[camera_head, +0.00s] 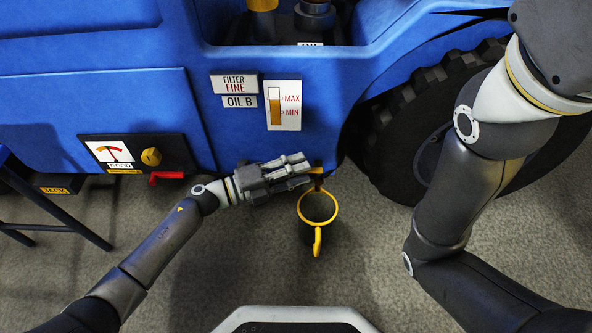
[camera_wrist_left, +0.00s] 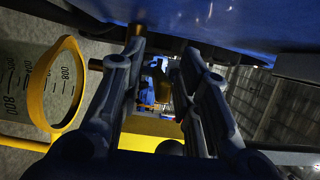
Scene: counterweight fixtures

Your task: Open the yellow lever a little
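The yellow lever (camera_head: 316,170) is a small bar on a dark fitting under the lower edge of the blue vehicle body, in the head view. My left gripper (camera_head: 307,172) is beside it, with its fingertips at or very close to the lever; I cannot tell whether they touch. In the left wrist view the two fingers of my left gripper (camera_wrist_left: 160,75) stand apart, with a brass-yellow part (camera_wrist_left: 162,90) showing in the gap between them. My right arm is at the right in the head view, but its gripper is out of view.
A jug with a yellow rim (camera_head: 317,221) stands on the floor below the lever; its rim (camera_wrist_left: 38,85) and scale marks show in the wrist view. A panel with a yellow knob (camera_head: 151,156) and red lever (camera_head: 166,177) is at left. A tyre (camera_head: 412,95) is at right.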

